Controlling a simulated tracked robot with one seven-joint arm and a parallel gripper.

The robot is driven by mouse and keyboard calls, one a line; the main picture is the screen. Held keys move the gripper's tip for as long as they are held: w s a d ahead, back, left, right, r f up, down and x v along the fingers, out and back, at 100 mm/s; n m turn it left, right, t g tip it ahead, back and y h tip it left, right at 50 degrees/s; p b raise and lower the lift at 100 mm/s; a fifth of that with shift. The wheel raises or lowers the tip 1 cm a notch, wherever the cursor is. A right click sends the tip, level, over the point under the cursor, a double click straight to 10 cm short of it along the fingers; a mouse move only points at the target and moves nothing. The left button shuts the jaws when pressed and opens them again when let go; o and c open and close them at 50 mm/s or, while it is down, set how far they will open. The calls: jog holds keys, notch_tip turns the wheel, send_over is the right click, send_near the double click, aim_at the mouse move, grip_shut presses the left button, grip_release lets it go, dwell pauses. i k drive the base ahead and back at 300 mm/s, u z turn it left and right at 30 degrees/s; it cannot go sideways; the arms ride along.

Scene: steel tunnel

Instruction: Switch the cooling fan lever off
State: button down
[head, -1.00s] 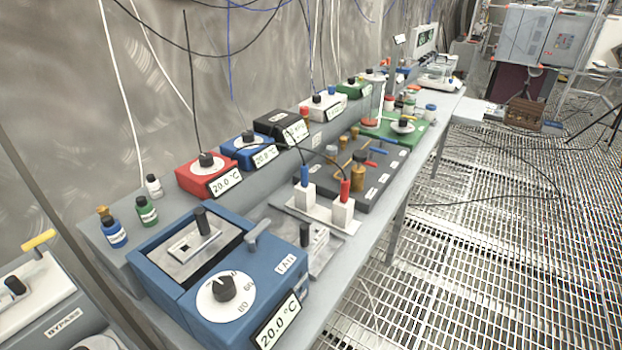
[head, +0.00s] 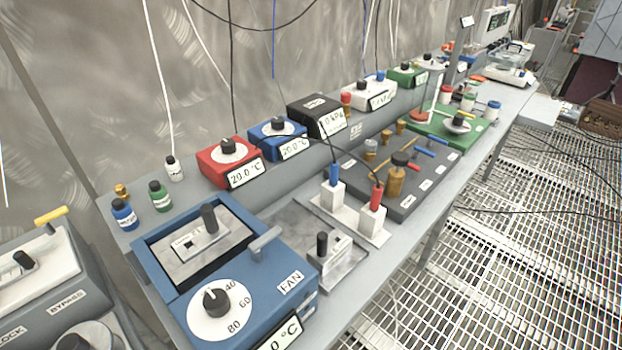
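The blue fan box (head: 262,312) stands at the near end of the bench and carries a FAN label (head: 291,283). A grey lever (head: 264,242) sticks up from its top near the back edge, beside the label, and leans to the right. I take it for the cooling fan lever; the frames do not show which of its positions is on or off. A black dial (head: 216,299) on a white scale sits on the same box. A recessed metal tray (head: 185,272) with a black-handled block lies behind it. My gripper is not in view.
Behind the box stand small bottles (head: 160,196), a red unit (head: 224,170) and a blue unit (head: 275,146). White blocks with blue and red plugs (head: 373,208) stand to the right. A grey BYPASS box (head: 50,290) is at left. The grated floor (head: 500,270) at right is open.

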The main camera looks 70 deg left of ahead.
aim_at(266, 244)
jog(key=z, duration=0.15)
jog(key=i, duration=1.85)
jog(key=u, duration=2.05)
jog(key=i, duration=0.1)
jog(key=u, duration=2.05)
jog(key=i, duration=0.45)
